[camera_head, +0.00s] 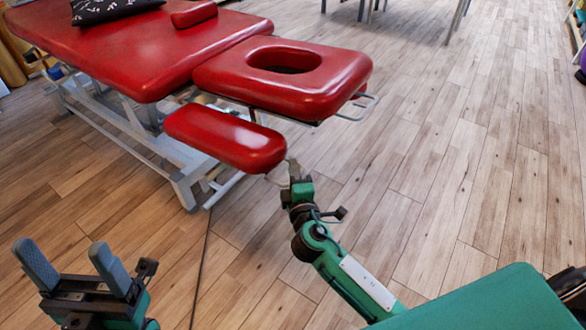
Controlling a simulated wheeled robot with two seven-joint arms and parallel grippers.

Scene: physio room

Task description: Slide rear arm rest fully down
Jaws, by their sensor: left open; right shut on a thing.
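The red treatment table (120,55) has a head section (330,80) with an oval face hole. One red padded arm rest (226,139) hangs low on the near side, below the head section. Another red arm rest (194,14) is on the far side, about level with the table top. My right gripper (287,175) is at the right end of the near arm rest, shut on its metal bracket; the pad partly hides the fingertips. My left gripper (72,268) is open and empty at the lower left, fingers up, apart from the table.
A dark patterned pillow (112,9) lies on the table's far left end. The white table frame (150,135) stands below, and a dark cable (203,262) runs along the floor. Metal furniture legs (457,20) show at the top. The wooden floor (460,140) at the right is clear.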

